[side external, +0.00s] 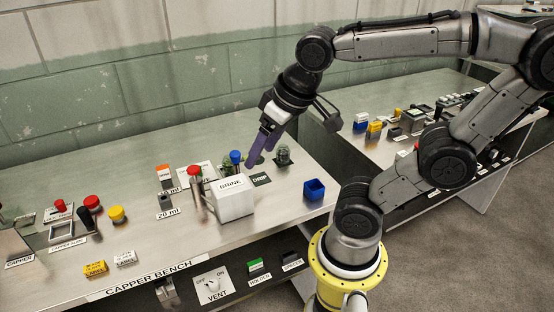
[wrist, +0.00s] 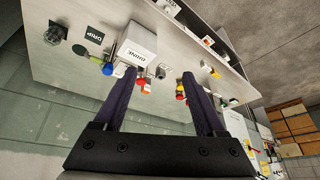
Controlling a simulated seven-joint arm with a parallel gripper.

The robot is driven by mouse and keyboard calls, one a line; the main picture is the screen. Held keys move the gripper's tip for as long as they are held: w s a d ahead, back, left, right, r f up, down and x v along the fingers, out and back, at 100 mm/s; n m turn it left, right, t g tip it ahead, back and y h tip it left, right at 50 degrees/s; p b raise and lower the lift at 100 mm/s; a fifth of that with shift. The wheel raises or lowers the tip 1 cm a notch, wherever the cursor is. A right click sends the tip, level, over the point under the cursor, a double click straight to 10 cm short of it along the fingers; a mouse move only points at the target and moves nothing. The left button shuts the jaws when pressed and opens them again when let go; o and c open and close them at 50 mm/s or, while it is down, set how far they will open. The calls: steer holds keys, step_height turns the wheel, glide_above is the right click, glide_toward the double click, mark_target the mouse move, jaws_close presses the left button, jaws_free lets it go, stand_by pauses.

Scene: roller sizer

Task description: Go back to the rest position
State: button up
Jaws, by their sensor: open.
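My gripper (side external: 255,158) hangs above the capper bench near the back, with its purple fingers pointing down and left. In the wrist view my gripper (wrist: 160,75) has its two fingers spread wide apart, with nothing between them. The white BRINE box (side external: 233,202) stands in front of the fingers, and it also shows in the wrist view (wrist: 139,42). A blue-topped item (side external: 236,157) stands just left of the fingertips in the side view. The height of the fingertips above the bench is hard to tell.
A clear dark-based jar (side external: 283,155) and a blue open bin (side external: 314,189) stand right of the fingers. A red-topped post (side external: 195,183) stands left of the box. A second bench (side external: 372,150) with small items lies right. The block wall (side external: 150,85) is behind.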

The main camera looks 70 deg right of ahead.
steer(key=s+n, duration=0.1)
steer(key=s+a, duration=0.1)
steer(key=s+f+n, duration=0.1)
steer(key=shift+s+a+f+n+t+y, duration=0.1)
steer(key=shift+s+a+n+t+y, duration=0.05)
steer(key=shift+a+n+t+y, duration=0.15)
steer(key=shift+c, duration=0.3)
stand_by(0.6)
